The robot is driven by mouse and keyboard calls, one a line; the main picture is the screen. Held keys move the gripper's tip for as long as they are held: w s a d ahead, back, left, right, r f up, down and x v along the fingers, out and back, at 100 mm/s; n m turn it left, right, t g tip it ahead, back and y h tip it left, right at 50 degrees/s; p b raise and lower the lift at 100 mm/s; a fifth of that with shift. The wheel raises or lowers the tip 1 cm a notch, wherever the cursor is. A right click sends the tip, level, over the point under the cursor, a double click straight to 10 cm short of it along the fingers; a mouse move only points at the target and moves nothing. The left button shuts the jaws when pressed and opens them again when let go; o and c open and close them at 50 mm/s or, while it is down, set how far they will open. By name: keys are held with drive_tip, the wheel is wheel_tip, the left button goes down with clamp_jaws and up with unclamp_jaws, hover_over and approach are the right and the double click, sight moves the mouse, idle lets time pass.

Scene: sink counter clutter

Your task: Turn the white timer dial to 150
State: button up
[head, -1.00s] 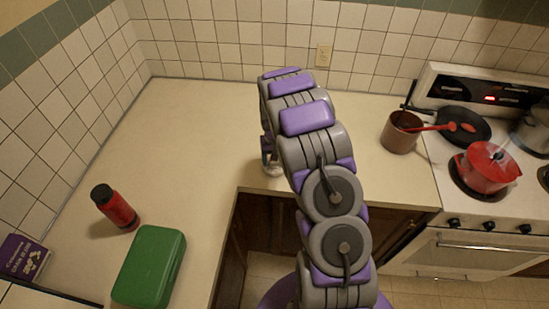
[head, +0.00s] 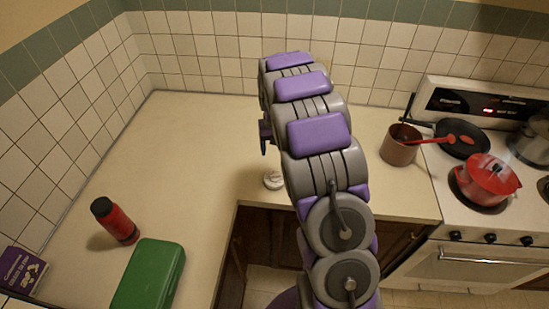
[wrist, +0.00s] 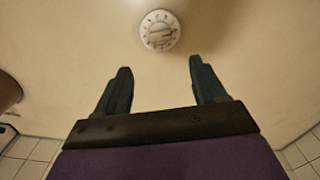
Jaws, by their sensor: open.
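The white timer dial (head: 273,180) sits on the counter near its front edge in the head view, partly beside my arm. In the wrist view the dial (wrist: 160,30) shows at the top centre, round and white with marks around its face and a small reddish pointer. The numbers are too small to read. My gripper (wrist: 160,78) is open and empty in the wrist view, its two dark fingers apart. The dial lies beyond the fingertips, not between them. In the head view my gripper (head: 264,138) is mostly hidden by my arm.
A red bottle (head: 118,222) and a green box (head: 150,276) stand on the left counter. A brown pot (head: 399,146) with a red utensil, a black pan (head: 462,138) and a red pot (head: 487,178) are at the right.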

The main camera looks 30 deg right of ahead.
wheel_tip(320, 180, up, 4)
drive_tip(key=shift+r, duration=0.1)
idle(0.6)
drive_tip(key=s+a+r+n+b, duration=0.1)
drive_tip(key=s+a+r+b, duration=0.15)
drive_tip(key=s+a, duration=0.45)
drive_tip(key=s+a+r+b, duration=0.1)
drive_tip(key=s+a+r, duration=0.25)
drive_tip(key=s, duration=0.85)
drive_tip(key=s+a+f+n+g+b, duration=0.1)
drive_tip(key=s+a+b, duration=0.1)
drive_tip(key=s, duration=0.8)
drive_tip(key=s+a+f+n+b, duration=0.1)
drive_tip(key=s+a, duration=0.3)
drive_tip(key=s, duration=0.7)
drive_tip(key=shift+s+f+g+b, duration=0.25)
drive_tip(key=shift+f+g+b, duration=0.15)
drive_tip(key=shift+f, duration=0.05)
